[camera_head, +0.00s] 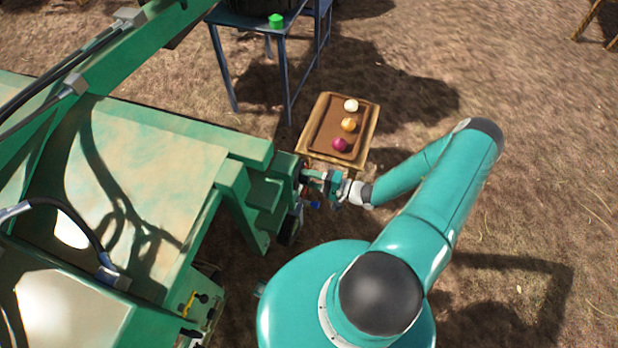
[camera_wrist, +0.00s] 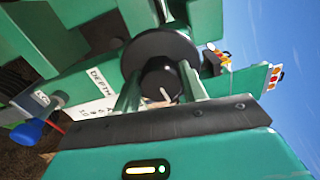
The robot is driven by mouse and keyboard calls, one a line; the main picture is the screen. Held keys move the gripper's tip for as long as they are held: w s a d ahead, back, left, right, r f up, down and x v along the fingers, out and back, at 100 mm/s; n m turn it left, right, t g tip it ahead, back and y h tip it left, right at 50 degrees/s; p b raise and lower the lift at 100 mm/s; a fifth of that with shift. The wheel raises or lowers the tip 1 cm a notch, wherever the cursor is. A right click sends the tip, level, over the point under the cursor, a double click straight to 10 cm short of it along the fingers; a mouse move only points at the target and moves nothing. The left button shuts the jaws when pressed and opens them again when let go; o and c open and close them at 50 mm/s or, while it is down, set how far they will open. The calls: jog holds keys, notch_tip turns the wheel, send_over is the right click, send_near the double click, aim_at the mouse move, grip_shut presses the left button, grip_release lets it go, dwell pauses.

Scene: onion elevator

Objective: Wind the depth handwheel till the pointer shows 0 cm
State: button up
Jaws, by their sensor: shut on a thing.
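The depth handwheel (camera_wrist: 152,48) is a dark round disc with a black hub (camera_wrist: 160,78) in the wrist view. My gripper (camera_wrist: 162,88) has one finger on each side of the hub and is shut on it. A pale mark shows on the hub. A white scale plate (camera_wrist: 97,95) lettered DEPTH, with numbers, is to the left, partly hidden by my gripper. I cannot make out the pointer or its reading. In the head view my gripper (camera_head: 326,182) is at the right end of the green machine, where the wheel is small and mostly hidden.
The green machine (camera_head: 150,130) fills the left side. A wooden tray (camera_head: 320,130) with three onions stands just behind my gripper. A blue metal stand (camera_head: 283,65) is further back. A blue knob (camera_wrist: 27,132) is left of the scale. Open ground lies to the right.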

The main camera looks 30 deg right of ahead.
jog(key=shift+d, duration=0.1)
jog(key=o, duration=1)
jog(key=v, duration=1.3)
jog(key=shift+s+d, duration=0.25)
jog(key=shift+s, duration=0.05)
jog(key=shift+r, duration=0.1)
